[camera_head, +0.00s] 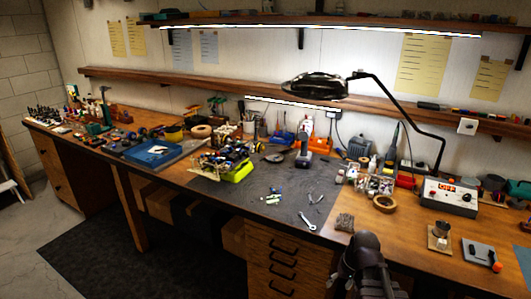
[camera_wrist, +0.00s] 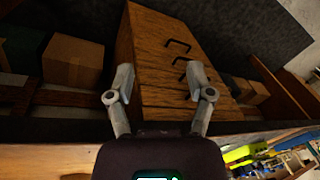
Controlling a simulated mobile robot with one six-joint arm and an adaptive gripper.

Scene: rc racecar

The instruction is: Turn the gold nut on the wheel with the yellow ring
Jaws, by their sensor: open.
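The RC racecar (camera_head: 226,160), with a yellow-green part at its front, stands on the dark mat in the middle of the bench. Its wheels are too small to make out, so I cannot pick out the yellow ring or the gold nut. A yellow-green part, likely the car's (camera_wrist: 240,154), shows at the lower right in the wrist view. My gripper (camera_wrist: 160,88) is open and empty, its two fingers spread in front of the wooden drawer cabinet. It is well apart from the car. In the head view, my arm shows at the bottom, right of centre.
The wooden bench (camera_head: 330,258) has drawers (camera_head: 285,262) below. A cordless drill (camera_head: 304,150) stands behind. A lamp (camera_head: 315,86) hangs over the bench.

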